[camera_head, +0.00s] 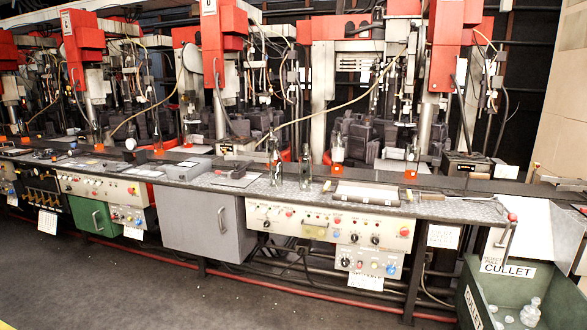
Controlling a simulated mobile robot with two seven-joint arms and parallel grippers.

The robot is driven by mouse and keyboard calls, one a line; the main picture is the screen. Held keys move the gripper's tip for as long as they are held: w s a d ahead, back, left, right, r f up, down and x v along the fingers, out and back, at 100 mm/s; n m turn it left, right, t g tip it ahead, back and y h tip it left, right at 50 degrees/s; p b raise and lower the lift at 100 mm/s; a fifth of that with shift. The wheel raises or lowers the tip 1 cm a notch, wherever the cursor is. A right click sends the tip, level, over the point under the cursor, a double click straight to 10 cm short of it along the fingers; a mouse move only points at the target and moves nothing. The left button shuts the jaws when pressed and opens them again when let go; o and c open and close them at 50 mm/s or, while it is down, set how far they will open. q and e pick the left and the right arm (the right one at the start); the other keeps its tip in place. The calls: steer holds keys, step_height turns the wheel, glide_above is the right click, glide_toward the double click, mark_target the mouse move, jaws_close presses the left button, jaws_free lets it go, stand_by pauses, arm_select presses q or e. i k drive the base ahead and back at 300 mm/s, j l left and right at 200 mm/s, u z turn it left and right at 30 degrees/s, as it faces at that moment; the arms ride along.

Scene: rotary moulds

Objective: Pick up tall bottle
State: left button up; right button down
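A tall, clear, narrow-necked bottle (275,163) stands upright on the metal-topped bench (235,184), left of the picture's middle. A shorter clear bottle (305,170) stands upright just to its right, with a small gap between them. Machine parts show behind and through the glass. Neither of my grippers is in view.
The bench front carries control panels (330,227) and a grey cabinet (205,220). A shallow tray (367,194) lies right of the bottles. A green cullet bin (490,290) with glass pieces stands lower right. Red-topped machines (215,25) line the back. The floor (130,285) in front is clear.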

mark_target(276, 159)
steer(key=i+l, duration=0.1)
steer(key=i, duration=0.85)
steer(key=i+l, duration=0.1)
steer(key=i, duration=0.85)
